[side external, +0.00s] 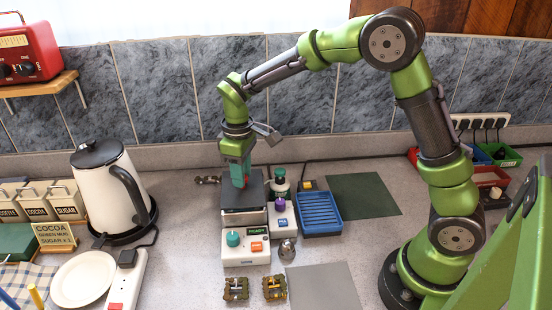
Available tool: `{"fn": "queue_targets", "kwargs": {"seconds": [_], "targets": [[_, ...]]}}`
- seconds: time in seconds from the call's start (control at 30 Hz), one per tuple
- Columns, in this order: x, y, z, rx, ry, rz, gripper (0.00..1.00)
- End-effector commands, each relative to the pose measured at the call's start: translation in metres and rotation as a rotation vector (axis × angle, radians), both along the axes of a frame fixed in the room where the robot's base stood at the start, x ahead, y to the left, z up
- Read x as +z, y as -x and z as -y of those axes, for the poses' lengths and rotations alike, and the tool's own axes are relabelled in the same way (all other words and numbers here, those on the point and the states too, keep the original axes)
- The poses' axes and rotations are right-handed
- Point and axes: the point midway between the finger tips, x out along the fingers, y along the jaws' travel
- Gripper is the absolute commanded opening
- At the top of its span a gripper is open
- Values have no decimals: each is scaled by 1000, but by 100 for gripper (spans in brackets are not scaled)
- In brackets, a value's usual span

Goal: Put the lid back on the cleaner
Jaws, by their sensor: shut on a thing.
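The cleaner (246,248) is a white box with a teal knob, an orange button and a small green display on its front, standing mid-counter. A dark, flat, square lid (256,188) is over its rear part, with a metallic band showing beneath the lid's front edge. My gripper (240,182) points down over the middle of the lid and is shut on it, with a small red part showing at the fingertips. The fingers hide the lid's grip. I cannot tell whether the lid touches the rim all round or is slightly above it.
A smaller white unit with a purple knob (281,202), a dark bottle (279,183) and a blue ribbed tray (319,212) stand close on the right. A metal egg-shaped thing (287,248) and two small brown-green blocks (236,289) are in front. A kettle (103,185) stands left.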

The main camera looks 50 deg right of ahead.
Motion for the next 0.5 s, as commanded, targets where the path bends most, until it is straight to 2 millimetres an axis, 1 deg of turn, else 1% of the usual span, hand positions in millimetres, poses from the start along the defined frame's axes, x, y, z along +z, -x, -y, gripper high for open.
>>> {"fn": "queue_targets", "kwargs": {"seconds": [0.5], "targets": [[-9,0,0,0,0,-1,0]]}}
